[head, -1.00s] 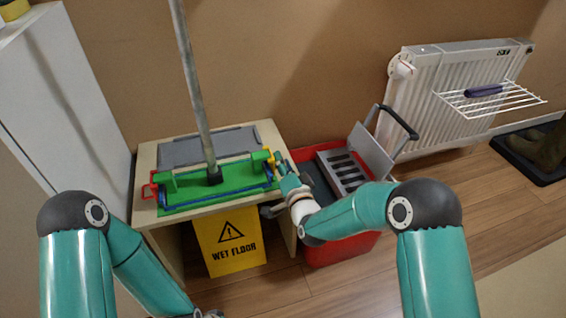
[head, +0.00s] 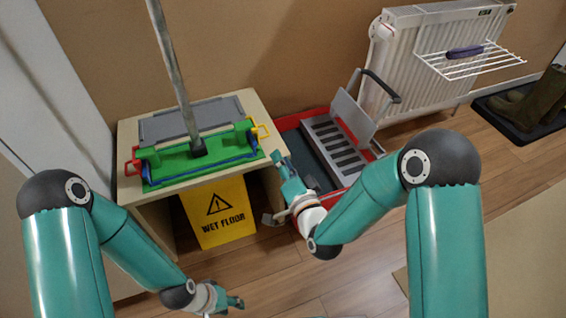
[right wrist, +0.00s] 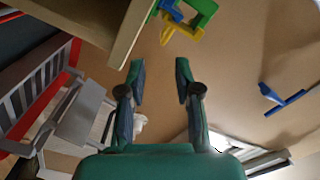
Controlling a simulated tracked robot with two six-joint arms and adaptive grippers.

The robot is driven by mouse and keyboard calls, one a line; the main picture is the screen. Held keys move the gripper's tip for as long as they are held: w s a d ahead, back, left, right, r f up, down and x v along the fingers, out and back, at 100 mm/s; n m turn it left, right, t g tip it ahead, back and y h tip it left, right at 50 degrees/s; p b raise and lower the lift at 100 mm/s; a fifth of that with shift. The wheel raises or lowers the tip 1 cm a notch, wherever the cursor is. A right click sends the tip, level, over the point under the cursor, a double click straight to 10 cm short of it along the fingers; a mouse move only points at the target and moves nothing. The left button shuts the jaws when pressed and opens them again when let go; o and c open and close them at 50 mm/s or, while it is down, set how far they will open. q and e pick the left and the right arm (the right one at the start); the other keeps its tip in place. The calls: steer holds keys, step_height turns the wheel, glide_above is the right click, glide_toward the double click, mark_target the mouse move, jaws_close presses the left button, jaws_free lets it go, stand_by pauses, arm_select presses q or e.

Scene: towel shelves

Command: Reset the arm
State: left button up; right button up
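My right gripper (head: 279,165) is beside the right edge of the small wooden table, in front of the red mop bucket. In the right wrist view the right gripper (right wrist: 158,75) has its two fingers apart with nothing between them. My left gripper (head: 236,303) is low at the bottom of the head view, over the wooden floor, apart from anything. Its fingers are too small to tell whether they are open. The green mop head (head: 170,164) with its grey pole lies on the table, its yellow clip (head: 262,131) at the right end and red clip at the left.
The wooden table (head: 125,128) stands against the wall, with a yellow wet floor sign (head: 218,210) below it. The red bucket (head: 289,121) with a grey wringer (head: 335,143) is to its right. A radiator (head: 398,70) with a white rack (head: 470,66) stands further right. Floor in front is clear.

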steer(key=shift+s+d, duration=0.1)
steer(key=shift+s, duration=0.05)
steer(key=shift+d, duration=0.1)
stand_by(0.3)
steer(key=d+f+m+h+p, duration=0.2)
steer(key=d+h+p, duration=0.15)
steer(key=d, duration=0.35)
steer(key=s+d+f+n+g+p, duration=0.1)
steer(key=s+d+f+g+p, duration=0.25)
steer(key=s+f+g, duration=0.4)
steer(key=s+a+f+n+g+y+p, duration=0.1)
steer(key=s+f+n+g, duration=0.25)
steer(key=s, duration=0.55)
steer(key=s+a+f+n+g+y, duration=0.1)
steer(key=s+f+n+g, duration=0.3)
steer(key=s, duration=0.6)
step_height(320, 180, up, 36)
steer(key=g+p, duration=0.1)
steer(key=p, duration=3.6)
steer(key=shift+w+m, duration=0.3)
steer(key=shift+m, duration=0.15)
steer(key=shift+d+r, duration=0.1)
